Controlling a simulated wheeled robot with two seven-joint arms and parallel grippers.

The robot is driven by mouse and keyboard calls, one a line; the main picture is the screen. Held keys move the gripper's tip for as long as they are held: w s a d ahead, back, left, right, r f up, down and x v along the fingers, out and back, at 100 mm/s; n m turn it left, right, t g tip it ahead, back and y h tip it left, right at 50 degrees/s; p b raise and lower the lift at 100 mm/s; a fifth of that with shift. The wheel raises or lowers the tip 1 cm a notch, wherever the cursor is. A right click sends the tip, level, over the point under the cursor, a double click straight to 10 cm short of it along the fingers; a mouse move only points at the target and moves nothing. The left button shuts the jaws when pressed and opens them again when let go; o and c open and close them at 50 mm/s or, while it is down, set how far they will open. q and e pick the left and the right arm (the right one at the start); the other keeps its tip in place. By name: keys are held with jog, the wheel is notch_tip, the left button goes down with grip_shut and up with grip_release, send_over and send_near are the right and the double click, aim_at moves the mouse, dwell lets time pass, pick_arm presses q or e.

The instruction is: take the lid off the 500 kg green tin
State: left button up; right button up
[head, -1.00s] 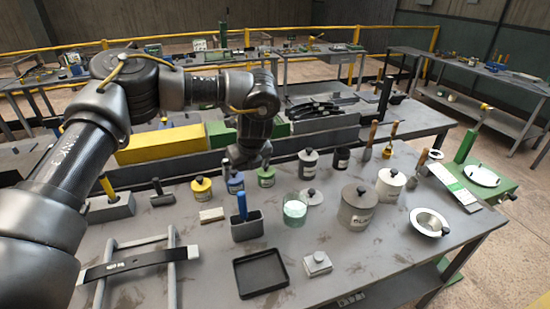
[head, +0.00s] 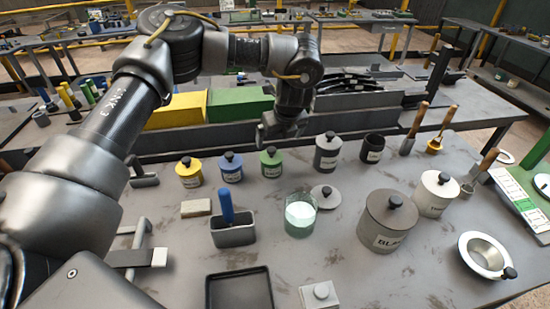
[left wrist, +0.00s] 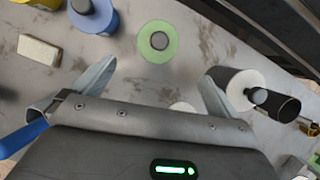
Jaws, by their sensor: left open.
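The green tin (head: 271,168) stands upright in the row of small tins, with its lid and dark knob on top. In the left wrist view its round green lid (left wrist: 146,50) shows from above, beyond the fingertips and between their lines. My left gripper (head: 281,133) hangs above and behind the green tin, apart from it. In the left wrist view the left gripper (left wrist: 158,72) has its two fingers wide apart with nothing between them. The tin's weight label is too small to read. My right gripper is not in view.
A blue tin (head: 231,173) and a yellow tin (head: 189,178) stand left of the green one, a grey tin (head: 327,158) right. In front are a glass beaker (head: 300,220), a loose grey lid (head: 322,200) and a holder (head: 233,236) with a blue handle.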

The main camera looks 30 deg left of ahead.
aim_at(273, 153)
pick_arm(q)
jog(key=x, duration=0.5)
jog(key=shift+a+f, duration=0.3)
jog(key=shift+f+p, duration=0.1)
jog(key=shift+p, duration=0.4)
jog(key=p+x, duration=0.1)
jog(key=x, duration=0.2)
jog(key=shift+w+a+f, duration=0.1)
jog(key=shift+a+f, duration=0.15)
jog(key=shift+f, duration=0.05)
jog(key=shift+w+a+f+p, duration=0.15)
jog(key=shift+f+p, duration=0.15)
jog(key=shift+f, duration=0.2)
jog(key=c, duration=1.1)
